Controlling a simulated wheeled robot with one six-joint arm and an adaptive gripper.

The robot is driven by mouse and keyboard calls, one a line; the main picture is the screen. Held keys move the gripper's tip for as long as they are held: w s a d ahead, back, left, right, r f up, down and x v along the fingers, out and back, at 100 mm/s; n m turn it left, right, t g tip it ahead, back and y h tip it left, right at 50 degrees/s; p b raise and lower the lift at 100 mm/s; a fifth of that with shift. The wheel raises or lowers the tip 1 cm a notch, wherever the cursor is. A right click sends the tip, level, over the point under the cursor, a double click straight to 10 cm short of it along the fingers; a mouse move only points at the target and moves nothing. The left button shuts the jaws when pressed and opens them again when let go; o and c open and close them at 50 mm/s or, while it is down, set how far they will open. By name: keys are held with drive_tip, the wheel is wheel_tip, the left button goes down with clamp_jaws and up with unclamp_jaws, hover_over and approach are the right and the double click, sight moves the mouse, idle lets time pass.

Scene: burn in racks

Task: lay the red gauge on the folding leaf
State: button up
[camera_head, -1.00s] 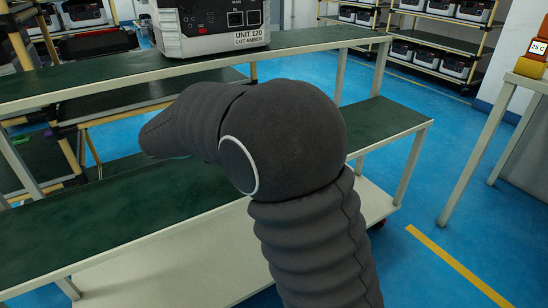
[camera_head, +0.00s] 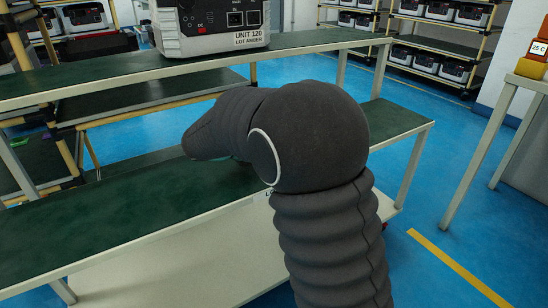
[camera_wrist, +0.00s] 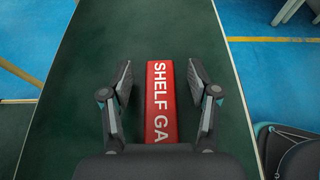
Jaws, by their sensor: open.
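The red gauge (camera_wrist: 160,100) is a flat red bar with white lettering that reads "SHELF GA" in the wrist view. It lies on a green surface (camera_wrist: 75,75). My gripper (camera_wrist: 159,78) is open, with one finger on each side of the gauge and a gap on both sides. The near end of the gauge is hidden behind the gripper body. In the head view my dark, sleeved arm covers part of the lower green shelf (camera_head: 80,220), and the gauge and gripper are hidden there. I cannot tell which surface is the folding leaf.
A grey unit labelled "UNIT 120" (camera_head: 212,25) stands on the upper green shelf (camera_head: 110,82). Racks with several similar units (camera_head: 420,55) stand at the back. A table with a "25 C" display (camera_head: 538,48) is at the right. Blue floor (camera_head: 430,190) lies open between.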

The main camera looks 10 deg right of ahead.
drive_tip(key=shift+c, duration=0.2)
clamp_jaws()
drive_tip(key=shift+r, duration=0.1)
